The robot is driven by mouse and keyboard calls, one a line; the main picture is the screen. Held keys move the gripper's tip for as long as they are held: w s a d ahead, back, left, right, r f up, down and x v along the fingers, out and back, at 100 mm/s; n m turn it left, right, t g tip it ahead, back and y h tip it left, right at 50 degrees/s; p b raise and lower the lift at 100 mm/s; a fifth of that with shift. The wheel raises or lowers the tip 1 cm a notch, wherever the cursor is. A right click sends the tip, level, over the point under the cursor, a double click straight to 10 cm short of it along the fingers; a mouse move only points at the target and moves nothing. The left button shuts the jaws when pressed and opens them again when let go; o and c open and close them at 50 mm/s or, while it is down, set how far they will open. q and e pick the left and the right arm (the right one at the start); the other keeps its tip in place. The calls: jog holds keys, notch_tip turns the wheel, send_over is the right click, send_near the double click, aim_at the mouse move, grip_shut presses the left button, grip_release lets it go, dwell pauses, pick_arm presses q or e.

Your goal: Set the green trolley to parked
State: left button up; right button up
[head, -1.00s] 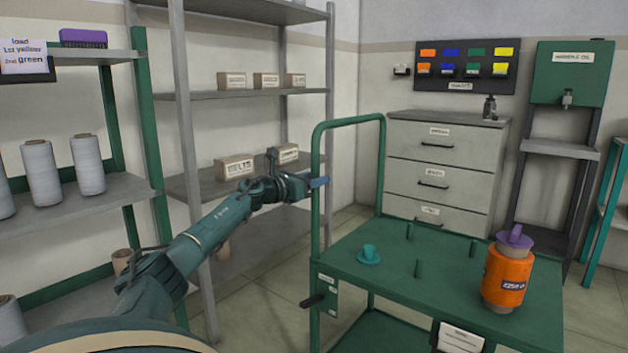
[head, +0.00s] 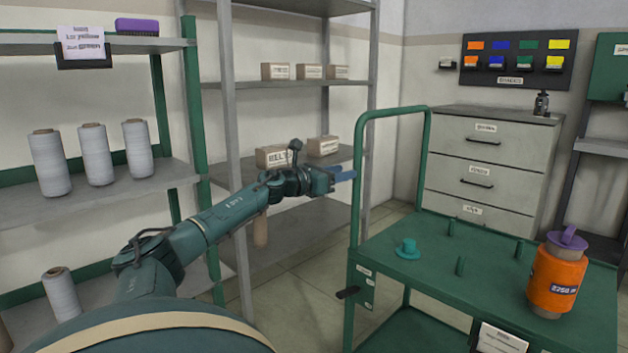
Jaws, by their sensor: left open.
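The green trolley (head: 400,245) stands at the lower right, with a tall green handle frame at its left end. A small black lever (head: 347,292) sticks out to the left from a labelled plate (head: 366,288) low on the handle's near post. The wording on the plate is too small to read. My left gripper (head: 345,176) is open and empty, its blue fingertips beside the near handle post and well above the lever. I cannot tell whether they touch the post. My right gripper is not in view.
On the trolley stand an orange bobbin with a purple top (head: 558,275), a teal flanged piece (head: 407,250) and several green pegs. A grey shelf (head: 235,200) stands behind my left arm, and drawers (head: 487,165) stand behind the trolley. Floor shows left of the trolley.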

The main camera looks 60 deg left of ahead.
pick_arm(q)
jog(key=s+p, duration=0.3)
jog(key=s, duration=0.4)
jog(key=shift+s+p, duration=0.3)
jog(key=shift+s, duration=0.05)
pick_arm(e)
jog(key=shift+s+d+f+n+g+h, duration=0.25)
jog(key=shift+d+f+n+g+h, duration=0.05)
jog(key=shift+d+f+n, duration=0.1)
pick_arm(q)
jog(key=shift+d, duration=0.1)
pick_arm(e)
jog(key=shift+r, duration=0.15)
